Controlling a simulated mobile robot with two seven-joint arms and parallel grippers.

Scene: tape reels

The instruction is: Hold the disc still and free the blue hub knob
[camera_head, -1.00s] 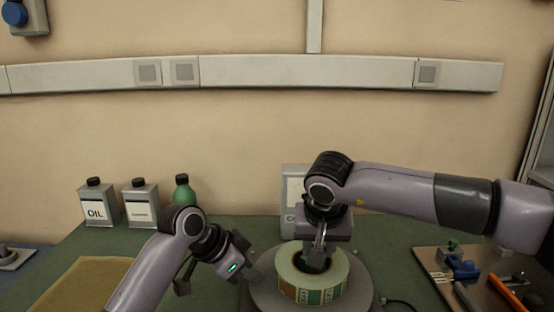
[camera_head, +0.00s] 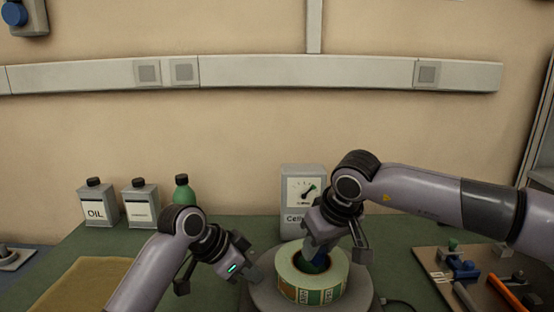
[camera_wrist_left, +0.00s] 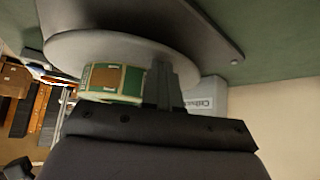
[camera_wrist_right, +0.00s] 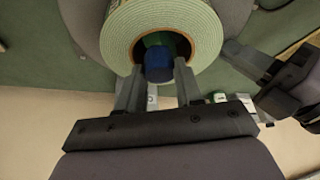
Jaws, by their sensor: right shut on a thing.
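The grey disc (camera_head: 358,294) lies on the bench with a pale green tape reel (camera_head: 338,277) on top. The blue hub knob (camera_wrist_right: 158,66) stands inside the reel's brown-rimmed core, with a green part behind it in the right wrist view. My right gripper (camera_head: 314,262) reaches down into the core and is shut on the knob, one finger on each side in the right wrist view (camera_wrist_right: 158,75). My left gripper (camera_head: 258,274) has its fingers together, with nothing seen between them, at the disc's left edge. In the left wrist view its fingers (camera_wrist_left: 163,70) overlap the disc's rim; contact is hard to confirm.
An oil can (camera_head: 98,207), a second can (camera_head: 141,207) and a green bottle (camera_head: 183,192) stand at the back left. A brown mat (camera_head: 80,287) lies front left. A tool board (camera_head: 432,262) lies right.

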